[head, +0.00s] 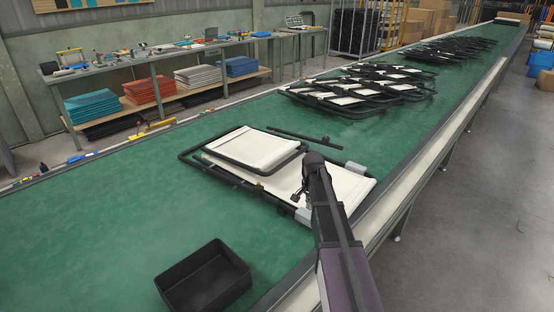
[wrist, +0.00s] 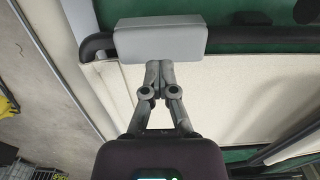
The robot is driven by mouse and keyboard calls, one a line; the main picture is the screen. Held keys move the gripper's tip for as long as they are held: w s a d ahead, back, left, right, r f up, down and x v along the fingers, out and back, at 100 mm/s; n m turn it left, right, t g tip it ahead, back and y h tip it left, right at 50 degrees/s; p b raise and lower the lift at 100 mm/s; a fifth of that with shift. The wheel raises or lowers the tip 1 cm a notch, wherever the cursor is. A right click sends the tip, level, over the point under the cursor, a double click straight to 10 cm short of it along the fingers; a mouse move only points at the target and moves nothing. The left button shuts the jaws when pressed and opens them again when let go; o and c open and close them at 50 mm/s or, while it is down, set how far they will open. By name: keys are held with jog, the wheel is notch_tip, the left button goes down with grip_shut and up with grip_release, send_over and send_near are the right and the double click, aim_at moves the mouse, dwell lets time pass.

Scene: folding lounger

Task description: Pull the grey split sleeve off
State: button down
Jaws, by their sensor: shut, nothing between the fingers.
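A grey split sleeve (wrist: 160,40) sits around a black frame tube (wrist: 240,40) in the wrist view; no split shows. In the head view it sits on the lounger's near long side (head: 303,216). A second grey sleeve (head: 355,170) is on the far side tube. The lounger (head: 335,184) lies on the green belt, cream fabric in a black frame. My gripper (wrist: 158,66) is shut and empty, its fingertips at the sleeve's edge over the fabric. I cannot tell whether they touch it. In the head view my gripper (head: 298,196) is small and dark.
A black open bin (head: 204,280) stands on the belt at the front. A loose black bar (head: 305,137) lies behind the lounger. More folded frames (head: 360,88) lie farther along. A pale rail (head: 385,208) edges the belt on the right. The belt's left part is clear.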

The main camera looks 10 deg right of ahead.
jog(key=shift+r+p, duration=0.6)
jog(key=shift+r, duration=0.05)
jog(key=shift+r, duration=0.1)
jog(key=c, duration=0.9)
grip_release()
jog(key=shift+s, duration=0.1)
jog(key=s+a+r+n+p, duration=0.1)
jog(key=s+a+n, duration=0.2)
jog(key=s, duration=0.3)
jog(key=s+a+n+p, duration=0.1)
jog(key=s+a+n, duration=0.3)
jog(key=s, duration=0.3)
jog(key=s+a+r+n, duration=0.1)
jog(key=s+a+n, duration=0.2)
jog(key=s+a, duration=0.3)
jog(key=shift+s+r+p, duration=0.35)
jog(key=shift+s+p, duration=0.05)
jog(key=shift+s, duration=0.3)
